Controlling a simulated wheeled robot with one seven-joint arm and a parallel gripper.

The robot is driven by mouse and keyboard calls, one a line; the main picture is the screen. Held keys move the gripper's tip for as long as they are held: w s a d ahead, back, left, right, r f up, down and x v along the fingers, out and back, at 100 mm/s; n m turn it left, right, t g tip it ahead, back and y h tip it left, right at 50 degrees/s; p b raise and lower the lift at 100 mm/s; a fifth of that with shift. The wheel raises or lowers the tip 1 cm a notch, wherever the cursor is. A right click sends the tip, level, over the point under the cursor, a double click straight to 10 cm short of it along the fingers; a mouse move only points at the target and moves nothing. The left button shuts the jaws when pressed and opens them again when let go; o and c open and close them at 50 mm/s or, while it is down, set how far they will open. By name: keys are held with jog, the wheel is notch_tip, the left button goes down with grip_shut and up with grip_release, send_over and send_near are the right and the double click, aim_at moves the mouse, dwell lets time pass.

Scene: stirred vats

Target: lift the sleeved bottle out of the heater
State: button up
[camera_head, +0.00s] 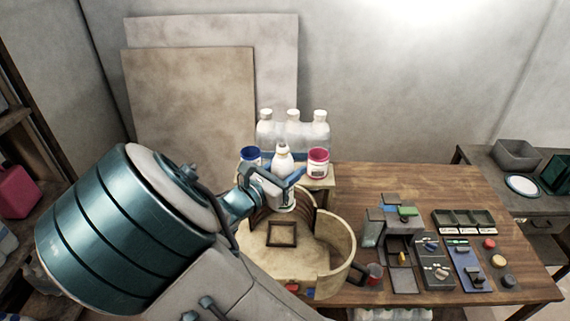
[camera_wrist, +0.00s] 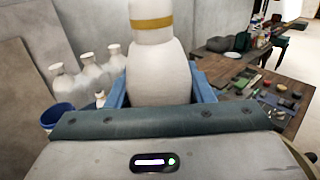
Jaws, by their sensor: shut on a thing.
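A white bottle (camera_head: 283,160) with a narrow neck is between the blue fingers of my gripper (camera_head: 277,187) in the head view. It is upright, above the back part of a cream round heater (camera_head: 335,246) with a cut-away front. In the wrist view the white bottle (camera_wrist: 158,75) fills the middle, with a gold band on its neck, and blue fingers stand on both sides of it. My gripper is shut on the bottle. The bottle's lower end is partly hidden by the gripper, and I cannot tell how far it is clear of the heater.
A small square frame (camera_head: 282,234) lies inside the heater.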

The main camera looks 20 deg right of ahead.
jog(key=s+b, duration=1)
jog(key=s, duration=0.1)
jog(key=shift+s, duration=0.2)
dwell(0.5)
dwell(0.4)
